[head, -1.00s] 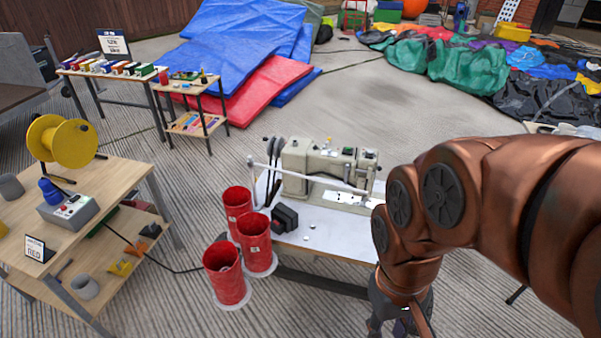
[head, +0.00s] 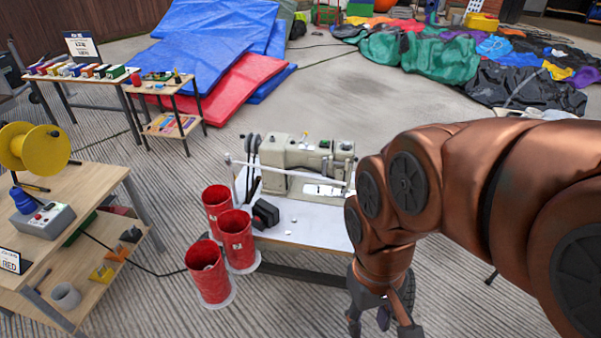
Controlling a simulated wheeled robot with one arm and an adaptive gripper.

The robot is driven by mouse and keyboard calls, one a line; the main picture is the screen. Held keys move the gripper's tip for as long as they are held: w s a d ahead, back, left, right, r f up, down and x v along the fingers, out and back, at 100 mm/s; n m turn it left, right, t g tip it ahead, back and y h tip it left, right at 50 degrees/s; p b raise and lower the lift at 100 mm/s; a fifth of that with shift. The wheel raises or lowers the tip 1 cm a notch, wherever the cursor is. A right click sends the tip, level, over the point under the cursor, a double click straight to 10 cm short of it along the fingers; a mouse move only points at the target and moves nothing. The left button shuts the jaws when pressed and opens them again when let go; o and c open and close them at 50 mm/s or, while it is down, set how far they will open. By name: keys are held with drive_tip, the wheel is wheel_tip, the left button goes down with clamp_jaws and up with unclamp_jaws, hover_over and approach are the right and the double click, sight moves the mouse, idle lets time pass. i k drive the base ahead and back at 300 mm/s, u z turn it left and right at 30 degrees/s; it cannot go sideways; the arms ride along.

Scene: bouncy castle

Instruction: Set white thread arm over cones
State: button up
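The white thread arm (head: 292,175) is a thin pale bar running across the front of the cream sewing machine (head: 305,158), its left end near the black thread guides. Three red cones stand at the left end of the machine's table: a rear one (head: 216,201), a middle one (head: 237,241) and a front one (head: 208,274). The arm's left end is behind and above the cones, not over them. My gripper (head: 383,326) points down at the right of the table, apart from the arm and cones. Its fingers look spread and empty; their tips are near the frame's bottom edge.
The white tabletop (head: 300,228) carries a black box (head: 265,213) beside the cones. A wooden bench (head: 88,190) with a yellow spool (head: 38,148) stands left. Blue and red mats (head: 220,45) lie behind. Paved floor is free in front and behind.

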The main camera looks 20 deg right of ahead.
sight(228, 163)
drive_tip(key=u, duration=0.05)
drive_tip(key=k, duration=0.45)
drive_tip(key=z, duration=0.45)
drive_tip(key=i, duration=1.2)
drive_tip(key=u, duration=0.85)
